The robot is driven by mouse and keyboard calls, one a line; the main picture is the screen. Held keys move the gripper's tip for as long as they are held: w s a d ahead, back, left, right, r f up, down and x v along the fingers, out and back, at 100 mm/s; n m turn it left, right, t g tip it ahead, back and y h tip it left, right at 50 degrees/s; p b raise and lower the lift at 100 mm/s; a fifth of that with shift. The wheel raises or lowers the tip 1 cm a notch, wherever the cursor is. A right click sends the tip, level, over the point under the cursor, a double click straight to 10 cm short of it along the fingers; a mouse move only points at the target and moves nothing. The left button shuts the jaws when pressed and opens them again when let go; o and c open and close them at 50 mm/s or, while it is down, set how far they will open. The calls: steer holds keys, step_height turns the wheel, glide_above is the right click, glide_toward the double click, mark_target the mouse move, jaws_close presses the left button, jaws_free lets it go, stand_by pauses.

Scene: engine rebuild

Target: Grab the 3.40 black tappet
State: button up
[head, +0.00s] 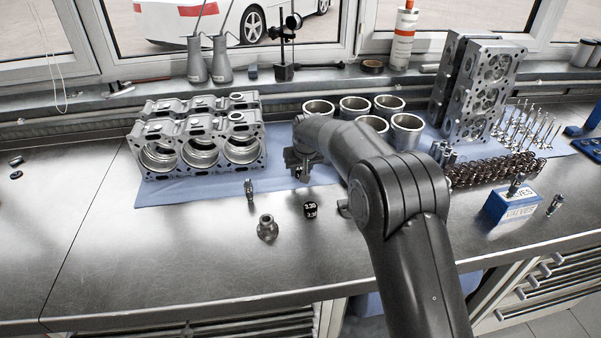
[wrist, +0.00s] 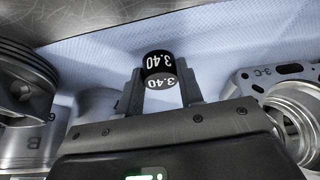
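The 3.40 black tappet (wrist: 158,64) is in the wrist view, with white "3.40" marks on its top and side. It sits between the two fingertips of my gripper (wrist: 161,90), which appear to touch it on both sides. In the head view my gripper (head: 303,168) is over the blue mat, and the tappet in it cannot be made out there. Another black tappet (head: 310,210) stands on the bare bench in front of my gripper. Its white number is small and seems to begin with 3.3.
The engine block (head: 200,145) stands left of my gripper on the blue mat (head: 185,190). Several cylinder sleeves (head: 354,108) stand behind. A small metal part (head: 267,228) and a thin upright one (head: 249,190) are nearby. Springs (head: 490,170) are at right. The left bench is mostly clear.

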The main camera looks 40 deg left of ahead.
steer(key=c, duration=0.4)
steer(key=shift+r, duration=0.1)
